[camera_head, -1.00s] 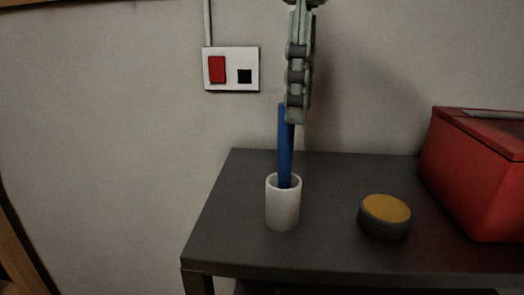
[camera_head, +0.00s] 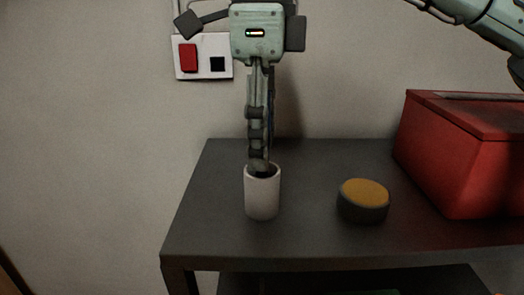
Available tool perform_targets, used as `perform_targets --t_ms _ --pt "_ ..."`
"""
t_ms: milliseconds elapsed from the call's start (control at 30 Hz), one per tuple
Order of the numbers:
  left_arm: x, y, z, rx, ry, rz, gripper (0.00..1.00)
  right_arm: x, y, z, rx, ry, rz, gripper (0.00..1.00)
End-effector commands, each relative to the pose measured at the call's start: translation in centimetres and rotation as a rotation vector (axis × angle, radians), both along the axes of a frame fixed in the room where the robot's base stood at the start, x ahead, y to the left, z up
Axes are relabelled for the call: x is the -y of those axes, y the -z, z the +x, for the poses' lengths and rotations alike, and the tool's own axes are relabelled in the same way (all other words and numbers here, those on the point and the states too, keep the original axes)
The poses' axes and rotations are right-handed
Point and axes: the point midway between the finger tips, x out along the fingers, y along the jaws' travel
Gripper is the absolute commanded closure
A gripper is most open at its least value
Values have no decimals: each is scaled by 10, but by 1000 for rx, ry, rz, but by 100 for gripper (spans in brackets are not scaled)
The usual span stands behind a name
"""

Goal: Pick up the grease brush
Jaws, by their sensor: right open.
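The grease brush (camera_head: 272,112) stands in a white cup (camera_head: 262,198) on the dark table. My left gripper is out of view.
A round tin with a yellow top (camera_head: 364,200) stands right of the cup. A red toolbox (camera_head: 456,165) is at the table's right. A wall plate with a red switch (camera_head: 203,58) is behind. The dark table (camera_head: 225,232) is clear left of the cup.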

Motion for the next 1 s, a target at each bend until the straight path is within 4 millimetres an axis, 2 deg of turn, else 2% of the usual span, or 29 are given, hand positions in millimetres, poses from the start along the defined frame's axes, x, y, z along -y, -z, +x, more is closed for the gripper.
perform_targets --t_ms 100,433,767,867,1000 --pt "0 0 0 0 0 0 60 0 0 0 0 0 0 58" --pt "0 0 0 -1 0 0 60 0 0 0 0 0 0 99" --pt "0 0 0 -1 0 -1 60 0 -2 0 0 0 0 100" --pt "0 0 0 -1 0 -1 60 -1 -9 0 2 0 1 100" --pt "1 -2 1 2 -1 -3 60 -1 -34 0 3 1 2 100"
